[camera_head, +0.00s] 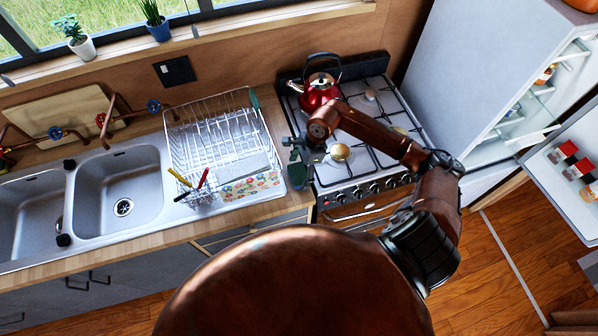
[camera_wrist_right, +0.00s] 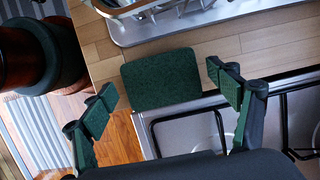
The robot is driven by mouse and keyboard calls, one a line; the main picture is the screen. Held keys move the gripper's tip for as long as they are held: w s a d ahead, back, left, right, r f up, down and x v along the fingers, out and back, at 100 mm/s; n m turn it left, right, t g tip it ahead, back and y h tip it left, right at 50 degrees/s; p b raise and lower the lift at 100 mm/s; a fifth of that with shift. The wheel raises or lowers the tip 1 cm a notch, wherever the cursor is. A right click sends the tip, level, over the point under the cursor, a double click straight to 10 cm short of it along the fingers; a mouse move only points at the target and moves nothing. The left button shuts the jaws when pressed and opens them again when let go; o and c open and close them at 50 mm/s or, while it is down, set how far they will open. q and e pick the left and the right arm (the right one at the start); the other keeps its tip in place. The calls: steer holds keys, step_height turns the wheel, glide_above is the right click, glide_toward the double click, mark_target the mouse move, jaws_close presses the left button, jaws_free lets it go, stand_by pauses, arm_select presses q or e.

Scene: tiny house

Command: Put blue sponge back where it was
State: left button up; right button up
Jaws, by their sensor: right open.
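A dark green, flat rectangular sponge (camera_wrist_right: 162,78) shows in the right wrist view between the fingers of my right gripper (camera_wrist_right: 168,88). It overlaps the front edge of the wooden counter, and there are gaps to the fingers on both sides. In the head view, a small dark bluish block (camera_head: 297,175), which looks like this sponge, is below my right gripper (camera_head: 294,152), between the dish rack and the stove. The gripper is open. Whether the sponge rests on the counter is hard to tell. My left gripper is not in view.
A wire dish rack (camera_head: 215,130) stands beside the steel sink (camera_head: 118,190), with a flowered mat (camera_head: 252,186) at its front right. The stove (camera_head: 375,160) carries a red kettle (camera_head: 320,92). The fridge (camera_head: 490,75) is open at right.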

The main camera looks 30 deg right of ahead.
steer(key=b+v, duration=0.1)
steer(key=v, duration=1)
steer(key=shift+r+b, duration=0.2)
steer(key=shift+b, duration=0.15)
steer(key=shift+c, duration=0.3)
